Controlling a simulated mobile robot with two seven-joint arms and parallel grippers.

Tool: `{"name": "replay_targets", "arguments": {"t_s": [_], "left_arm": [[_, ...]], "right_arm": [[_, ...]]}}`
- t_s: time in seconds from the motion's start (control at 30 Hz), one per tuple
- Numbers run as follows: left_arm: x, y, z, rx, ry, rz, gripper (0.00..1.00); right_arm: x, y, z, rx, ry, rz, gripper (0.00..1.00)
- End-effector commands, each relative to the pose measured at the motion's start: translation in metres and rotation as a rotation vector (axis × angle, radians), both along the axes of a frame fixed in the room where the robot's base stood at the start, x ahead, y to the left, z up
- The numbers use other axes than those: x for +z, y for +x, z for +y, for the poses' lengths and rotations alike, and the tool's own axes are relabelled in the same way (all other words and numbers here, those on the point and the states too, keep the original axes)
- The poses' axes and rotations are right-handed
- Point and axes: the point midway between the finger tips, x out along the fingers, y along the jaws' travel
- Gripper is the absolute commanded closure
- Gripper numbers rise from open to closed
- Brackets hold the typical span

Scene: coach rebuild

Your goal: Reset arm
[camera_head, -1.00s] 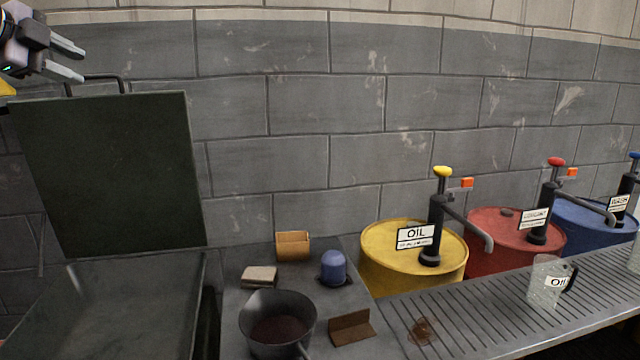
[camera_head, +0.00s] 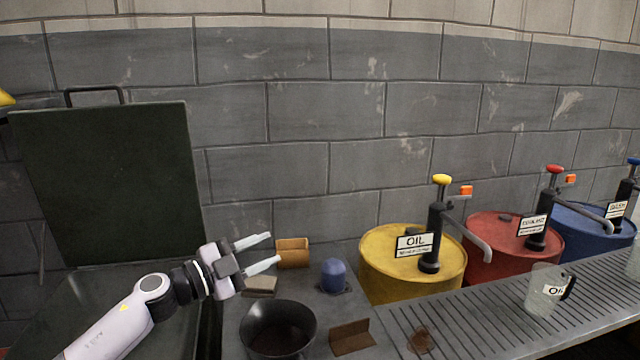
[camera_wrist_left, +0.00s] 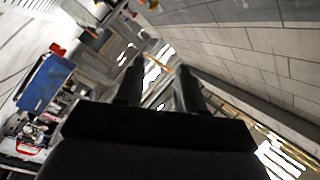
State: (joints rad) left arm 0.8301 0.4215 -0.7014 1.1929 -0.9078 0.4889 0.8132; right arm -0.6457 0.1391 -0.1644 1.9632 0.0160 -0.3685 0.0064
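My left gripper (camera_head: 268,252) is in the head view, with its arm coming in from the lower left. Its two fingers are apart with nothing between them. It points right, in front of the raised dark lid and close to the tan block on the bench. In the left wrist view the two dark fingers (camera_wrist_left: 158,88) show a gap between them, with no object held. My right gripper is not in view.
A dark lidded bin (camera_head: 105,180) stands open at left. A black pan (camera_head: 278,328), a blue cap (camera_head: 333,274) and a tan block (camera_head: 292,252) lie on the bench. Yellow (camera_head: 385,250), red (camera_head: 480,230) and blue drums stand right, behind a grated shelf with a clear jug (camera_head: 541,289).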

Motion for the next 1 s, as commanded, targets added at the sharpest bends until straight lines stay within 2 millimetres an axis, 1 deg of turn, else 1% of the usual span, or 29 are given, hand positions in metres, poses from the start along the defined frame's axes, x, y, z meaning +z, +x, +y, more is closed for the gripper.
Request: {"name": "replay_targets", "arguments": {"t_s": [0.03,0.13,0.23,0.47,0.57,0.67,0.7,0.77,0.8,0.87,0.9,0.97,1.0], "left_arm": [[-0.015,-0.011,-0.005,0.014,-0.052,0.028,0.62],[-0.039,-0.028,-0.009,0.062,-0.144,0.075,0.62],[-0.064,-0.047,-0.007,0.123,-0.228,0.133,0.62],[-0.12,-0.092,0.007,0.289,-0.367,0.293,0.62],[-0.146,-0.115,0.016,0.372,-0.411,0.378,0.62],[-0.173,-0.143,0.028,0.462,-0.445,0.474,0.62],[-0.184,-0.156,0.033,0.497,-0.455,0.515,0.62],[-0.2,-0.175,0.041,0.551,-0.465,0.577,0.62],[-0.21,-0.189,0.046,0.587,-0.471,0.62,0.62],[-0.225,-0.211,0.054,0.638,-0.474,0.685,0.62],[-0.235,-0.227,0.059,0.671,-0.474,0.731,0.62],[-0.248,-0.25,0.066,0.719,-0.472,0.797,0.62],[-0.255,-0.266,0.071,0.748,-0.468,0.839,0.62]], "right_arm": [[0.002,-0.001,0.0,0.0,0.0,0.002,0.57],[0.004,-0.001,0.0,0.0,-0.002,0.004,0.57],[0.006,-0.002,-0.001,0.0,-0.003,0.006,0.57],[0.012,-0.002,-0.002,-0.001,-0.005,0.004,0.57],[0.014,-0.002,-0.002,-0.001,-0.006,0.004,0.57],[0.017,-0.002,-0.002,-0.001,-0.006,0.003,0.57],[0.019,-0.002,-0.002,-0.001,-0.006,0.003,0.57],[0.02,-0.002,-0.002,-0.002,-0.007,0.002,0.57],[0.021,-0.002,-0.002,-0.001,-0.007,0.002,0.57],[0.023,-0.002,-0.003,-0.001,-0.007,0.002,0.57],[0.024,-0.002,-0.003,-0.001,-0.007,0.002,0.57],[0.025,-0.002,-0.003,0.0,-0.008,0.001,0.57],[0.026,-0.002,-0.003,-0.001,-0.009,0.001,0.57]]}}
